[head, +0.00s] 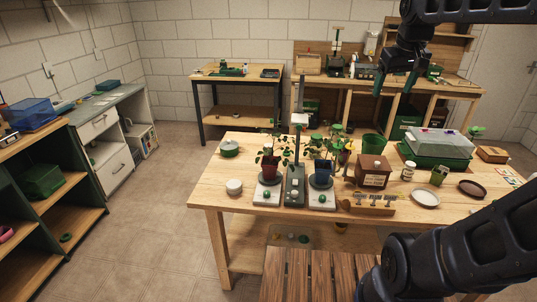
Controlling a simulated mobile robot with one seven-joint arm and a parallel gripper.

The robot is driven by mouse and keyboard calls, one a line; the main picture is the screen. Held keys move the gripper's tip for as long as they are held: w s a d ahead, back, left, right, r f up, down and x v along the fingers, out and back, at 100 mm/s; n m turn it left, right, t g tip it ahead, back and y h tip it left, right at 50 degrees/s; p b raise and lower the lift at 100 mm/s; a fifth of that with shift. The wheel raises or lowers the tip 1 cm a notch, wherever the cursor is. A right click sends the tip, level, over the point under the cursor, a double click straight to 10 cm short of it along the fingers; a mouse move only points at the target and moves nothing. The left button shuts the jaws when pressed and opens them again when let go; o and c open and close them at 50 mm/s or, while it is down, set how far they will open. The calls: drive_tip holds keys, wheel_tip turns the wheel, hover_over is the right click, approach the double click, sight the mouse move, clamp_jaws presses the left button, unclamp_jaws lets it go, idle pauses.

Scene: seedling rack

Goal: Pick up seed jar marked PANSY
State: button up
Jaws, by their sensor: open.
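No marking that reads PANSY can be made out at this size. A small white jar (408,172) stands on the wooden table (222,200), right of a brown box with a pale label; its own label is too small to read. A low white round container (234,187) sits near the table's front left; I cannot tell whether it is a jar. My gripper (394,84) hangs high at the upper right, open and empty, with green fingertips. It appears well above the table and apart from everything on it.
The brown box (373,173), a green-based propagator (436,150), a white saucer (425,198) and a dark saucer (472,189) crowd the right. A slatted wooden surface (315,278) is in front.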

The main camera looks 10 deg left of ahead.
drive_tip(key=w+a+r+n+g, duration=0.1)
drive_tip(key=w+a+r+n, duration=0.1)
drive_tip(key=w+a, duration=0.3)
drive_tip(key=w+a+r+n, duration=0.2)
drive_tip(key=w, duration=0.5)
drive_tip(key=n+g, duration=0.3)
drive_tip(key=n, duration=0.7)
hover_over(268, 144)
wheel_tip(268, 144, down, 11)
wheel_tip(268, 144, down, 37)
drive_tip(key=shift+s+f, duration=0.15)
drive_tip(key=shift+f, duration=0.05)
drive_tip(key=shift+s+d+f, duration=0.1)
drive_tip(key=shift+s+f, duration=0.1)
drive_tip(key=shift+f, duration=1.15)
drive_tip(key=shift+s+d+f, duration=0.1)
drive_tip(key=shift+s+f, duration=0.05)
drive_tip(key=shift+f, duration=1.2)
drive_tip(key=c, duration=1.2)
drive_tip(key=shift+o, duration=0.2)
drive_tip(key=shift+r, duration=0.15)
